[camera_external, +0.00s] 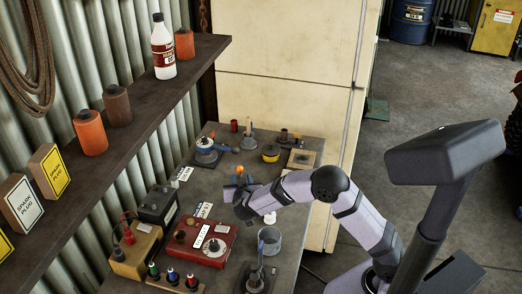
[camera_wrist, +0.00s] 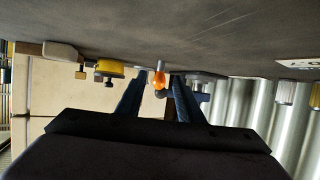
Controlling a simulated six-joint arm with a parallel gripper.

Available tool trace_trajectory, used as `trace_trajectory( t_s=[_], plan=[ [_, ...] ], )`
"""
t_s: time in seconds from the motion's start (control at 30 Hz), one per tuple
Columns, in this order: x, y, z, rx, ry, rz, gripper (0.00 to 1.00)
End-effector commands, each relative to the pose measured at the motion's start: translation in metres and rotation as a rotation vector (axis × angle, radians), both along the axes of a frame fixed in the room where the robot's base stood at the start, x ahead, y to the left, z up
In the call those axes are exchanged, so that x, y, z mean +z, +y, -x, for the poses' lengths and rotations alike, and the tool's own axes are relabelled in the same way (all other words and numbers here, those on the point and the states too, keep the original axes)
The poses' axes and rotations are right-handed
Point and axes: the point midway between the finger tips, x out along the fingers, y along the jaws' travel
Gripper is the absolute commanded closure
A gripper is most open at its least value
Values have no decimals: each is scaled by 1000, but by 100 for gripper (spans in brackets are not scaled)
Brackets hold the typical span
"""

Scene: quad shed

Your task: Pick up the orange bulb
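The orange bulb (camera_wrist: 160,83) shows in the wrist view, which is upside down, in the gap between my two fingers. It seems to stand on the bench with its glass end away from the top. My gripper (camera_wrist: 157,90) is open, with a finger on each side of the bulb. I cannot tell whether the bulb is between the fingertips or just beyond them. In the external view the orange bulb (camera_external: 240,169) is a small spot just past my gripper (camera_external: 236,184), which is low over the bench. The arm hides part of that area.
The bench (camera_external: 212,180) holds a red box (camera_external: 202,243) with a dial, a grey cup (camera_external: 269,241), a yellow round item (camera_external: 271,153) and a blue device (camera_external: 205,150). A shelf (camera_external: 130,136) with bottles and boxes overhangs at left. A cream cabinet (camera_external: 285,100) stands behind.

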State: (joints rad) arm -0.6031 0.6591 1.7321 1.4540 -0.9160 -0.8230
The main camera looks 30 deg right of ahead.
Motion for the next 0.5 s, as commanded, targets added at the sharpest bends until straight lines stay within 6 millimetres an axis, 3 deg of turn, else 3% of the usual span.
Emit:
trace_trajectory(
  t_s=[0.5],
  plan=[
    [-18, -18, -42, -1, 1, 0, 66]
  ],
)
